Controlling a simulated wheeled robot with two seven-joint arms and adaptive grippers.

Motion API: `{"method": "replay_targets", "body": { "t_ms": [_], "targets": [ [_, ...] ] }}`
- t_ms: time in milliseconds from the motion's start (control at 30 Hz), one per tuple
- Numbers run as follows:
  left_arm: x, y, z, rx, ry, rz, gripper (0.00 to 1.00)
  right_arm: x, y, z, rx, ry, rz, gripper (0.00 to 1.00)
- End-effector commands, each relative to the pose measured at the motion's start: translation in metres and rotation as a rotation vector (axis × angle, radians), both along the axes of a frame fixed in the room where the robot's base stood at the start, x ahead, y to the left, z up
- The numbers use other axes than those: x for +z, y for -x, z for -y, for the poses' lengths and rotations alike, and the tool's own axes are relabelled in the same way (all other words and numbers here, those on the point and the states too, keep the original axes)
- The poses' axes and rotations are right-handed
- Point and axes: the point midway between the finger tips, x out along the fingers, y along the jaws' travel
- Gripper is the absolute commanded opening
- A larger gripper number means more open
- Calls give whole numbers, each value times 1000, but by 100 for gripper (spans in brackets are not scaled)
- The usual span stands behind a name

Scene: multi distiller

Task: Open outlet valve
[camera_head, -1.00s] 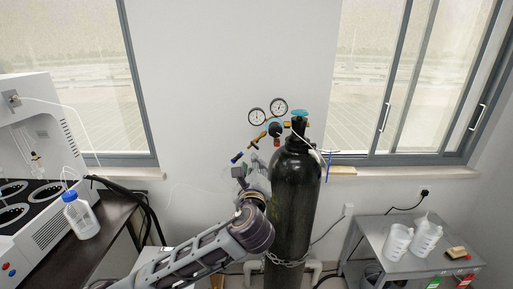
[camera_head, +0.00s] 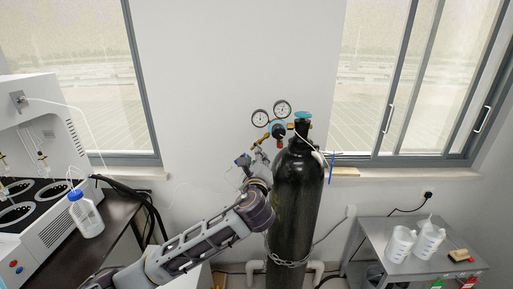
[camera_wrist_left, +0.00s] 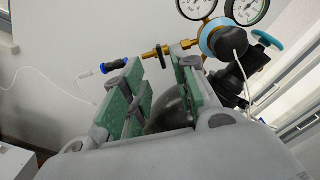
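The black gas cylinder (camera_head: 297,200) stands upright against the wall, with a two-gauge regulator (camera_head: 278,128) on top. In the left wrist view, a brass outlet fitting (camera_wrist_left: 161,50) runs left from the regulator and ends near a blue-and-black piece (camera_wrist_left: 116,65). My left gripper (camera_wrist_left: 158,64) is open, its green-padded fingers on either side of the brass fitting's image; I cannot tell whether they touch it. In the head view, my left gripper (camera_head: 254,165) is left of the cylinder neck and hides part of the outlet. My right gripper is not in view.
A teal knob (camera_head: 302,115) tops the cylinder. A chain (camera_head: 287,262) crosses its body. A white machine (camera_head: 35,150) and a blue-capped bottle (camera_head: 85,215) stand at left. A grey cart (camera_head: 398,264) with white bottles stands at right.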

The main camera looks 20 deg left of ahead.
Motion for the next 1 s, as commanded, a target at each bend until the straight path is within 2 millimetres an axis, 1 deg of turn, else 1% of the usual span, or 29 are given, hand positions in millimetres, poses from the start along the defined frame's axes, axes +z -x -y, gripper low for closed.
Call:
{"method": "replay_targets", "body": {
  "t_ms": [200,600,800,1000],
  "targets": [
    [2,-23,-7,1,-2,2,29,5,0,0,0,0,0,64],
    [1,-61,-18,1,-1,0,29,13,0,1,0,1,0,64],
    [1,-74,-21,-1,0,1,29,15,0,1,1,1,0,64],
    [0,-78,-22,-1,0,1,29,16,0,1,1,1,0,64]
  ]
}}
